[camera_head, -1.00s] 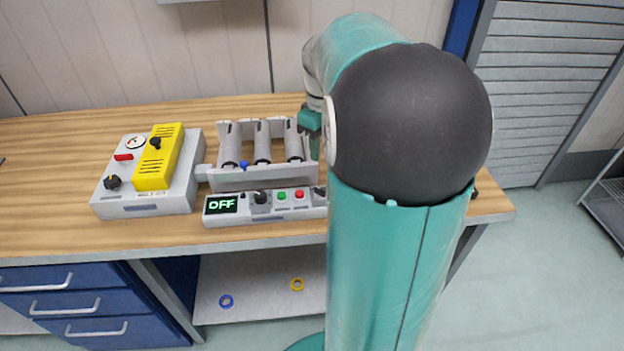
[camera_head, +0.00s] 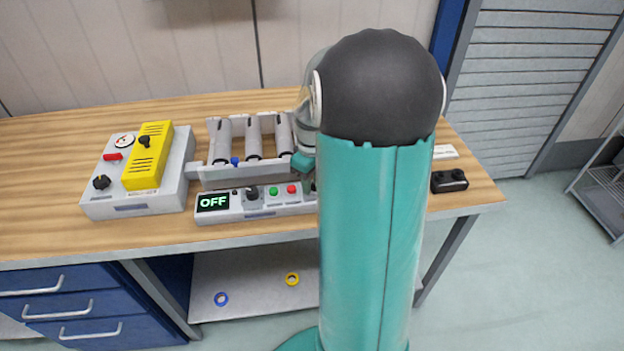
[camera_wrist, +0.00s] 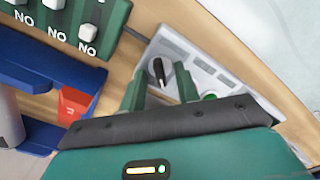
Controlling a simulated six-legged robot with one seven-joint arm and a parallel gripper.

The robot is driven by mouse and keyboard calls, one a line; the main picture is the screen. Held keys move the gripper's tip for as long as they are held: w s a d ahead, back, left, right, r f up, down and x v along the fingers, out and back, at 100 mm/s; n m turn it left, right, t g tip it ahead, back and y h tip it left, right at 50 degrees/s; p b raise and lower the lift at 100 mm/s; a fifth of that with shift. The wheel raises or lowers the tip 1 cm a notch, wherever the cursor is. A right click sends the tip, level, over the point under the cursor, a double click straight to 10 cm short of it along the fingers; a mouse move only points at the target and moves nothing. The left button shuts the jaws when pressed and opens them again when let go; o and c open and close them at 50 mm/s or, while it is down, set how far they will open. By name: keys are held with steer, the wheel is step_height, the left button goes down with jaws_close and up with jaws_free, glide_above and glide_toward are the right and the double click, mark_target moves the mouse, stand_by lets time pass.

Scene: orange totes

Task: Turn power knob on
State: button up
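A long light-grey control panel (camera_head: 232,213) lies at the table's front edge. Its display (camera_head: 213,202) reads OFF. A black knob (camera_head: 252,194) stands just right of the display, followed by a green button (camera_head: 273,191) and a red button (camera_head: 291,189). My arm hides the panel's right end. In the wrist view, the two teal fingers of my gripper (camera_wrist: 161,86) are apart with nothing held between them. A black knob (camera_wrist: 159,71) with a pale mark shows beyond the fingers on a light-grey panel (camera_wrist: 183,53). I cannot tell whether the fingers touch it.
A grey holder (camera_head: 225,176) with several cylinders stands behind the panel. A grey-and-yellow box (camera_head: 150,160) with knobs is left. A black device (camera_head: 449,181) lies right. A green switch block (camera_wrist: 100,25), blue part (camera_wrist: 50,65) and red block (camera_wrist: 72,104) show in the wrist view.

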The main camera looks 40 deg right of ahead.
jaws_close()
steer(key=shift+m, duration=0.4)
steer(key=m, duration=0.3)
steer(key=shift+m, duration=0.3)
steer(key=m, duration=0.4)
steer(key=shift+m, duration=0.3)
steer(key=m, duration=0.4)
steer(key=shift+m, duration=2.5)
steer(key=shift+r, duration=0.1)
